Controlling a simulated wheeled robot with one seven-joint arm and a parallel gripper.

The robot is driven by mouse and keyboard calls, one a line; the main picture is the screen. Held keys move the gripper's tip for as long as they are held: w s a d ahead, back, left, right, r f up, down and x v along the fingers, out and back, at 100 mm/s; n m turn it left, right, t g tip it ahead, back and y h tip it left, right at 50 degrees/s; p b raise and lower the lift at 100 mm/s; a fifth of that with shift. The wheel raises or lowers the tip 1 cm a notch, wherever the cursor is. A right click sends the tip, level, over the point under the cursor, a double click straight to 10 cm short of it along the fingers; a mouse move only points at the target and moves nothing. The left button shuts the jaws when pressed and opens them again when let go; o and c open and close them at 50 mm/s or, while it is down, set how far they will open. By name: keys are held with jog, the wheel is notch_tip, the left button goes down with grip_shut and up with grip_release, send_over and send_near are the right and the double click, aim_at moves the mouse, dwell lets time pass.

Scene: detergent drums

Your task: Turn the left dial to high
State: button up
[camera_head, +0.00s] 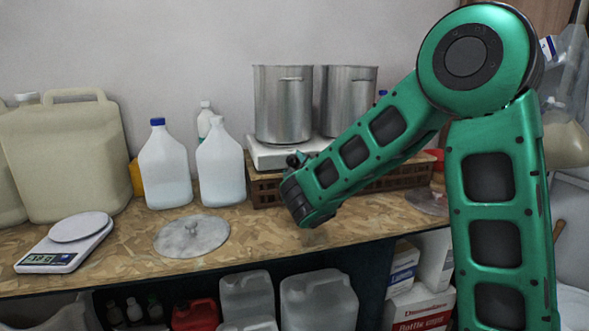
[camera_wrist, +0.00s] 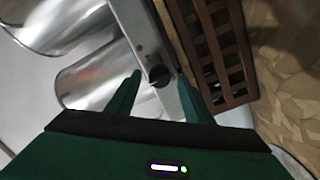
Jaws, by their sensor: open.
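The left dial (camera_wrist: 158,75) is a small dark round knob on the pale front panel of the hot plate (camera_wrist: 133,22). In the wrist view, my gripper (camera_wrist: 159,74) is open, with one green finger on each side of the dial. I cannot tell whether the fingers touch it, and I cannot read its setting. In the head view, the hot plate (camera_head: 266,153) stands below two steel pots, and my arm hides much of its front, the dial and my fingers.
The left pot (camera_head: 283,104) and right pot (camera_head: 348,99) stand on the hot plate. A brown slatted crate (camera_head: 264,192) is under it. White jugs (camera_head: 221,165) stand left of it. A round lid (camera_head: 191,236) and scale (camera_head: 65,243) lie on the wooden counter (camera_head: 130,262).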

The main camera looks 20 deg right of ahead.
jog(key=shift+w, duration=0.15)
jog(key=shift+c, duration=0.4)
jog(key=c, duration=1)
jog(key=shift+o, duration=0.2)
jog(key=shift+d, duration=0.3)
jog(key=shift+a, duration=0.25)
jog(key=shift+m, duration=0.3)
jog(key=m, duration=0.6)
jog(key=shift+r+g, duration=0.1)
jog(key=shift+g, duration=0.2)
jog(key=m+y, duration=0.1)
jog(key=m, duration=0.5)
jog(key=shift+d, duration=0.2)
jog(key=shift+m, duration=0.4)
